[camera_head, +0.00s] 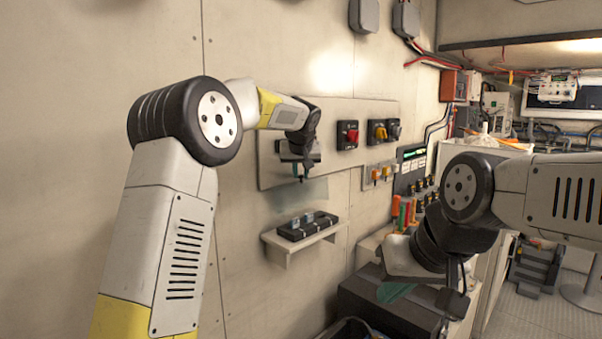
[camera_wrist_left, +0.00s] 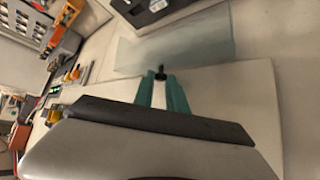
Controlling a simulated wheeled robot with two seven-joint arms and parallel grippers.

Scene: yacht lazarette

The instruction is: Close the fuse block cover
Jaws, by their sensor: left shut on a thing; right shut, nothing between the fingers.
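The fuse block (camera_head: 308,226) is a dark block on a small white wall shelf. Its cover (camera_head: 312,191) is a faint, see-through pane standing open above the block. In the left wrist view the cover (camera_wrist_left: 200,40) is a pale glassy sheet with a small black knob (camera_wrist_left: 160,70) at its near edge. The block (camera_wrist_left: 150,8) shows partly at the top there. My left gripper (camera_head: 301,178) is at the cover's upper edge, its teal fingers (camera_wrist_left: 162,88) shut on the knob. My right gripper (camera_head: 394,293) is shut and empty, low at right, away from the cover.
The shelf (camera_head: 285,247) sticks out from the wall. Above it is a panel (camera_head: 268,165) with a red switch (camera_head: 347,135) and a yellow switch (camera_head: 377,132). Coloured-handled items (camera_head: 400,212) stand to the right. A dark box (camera_head: 365,305) lies below my right gripper.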

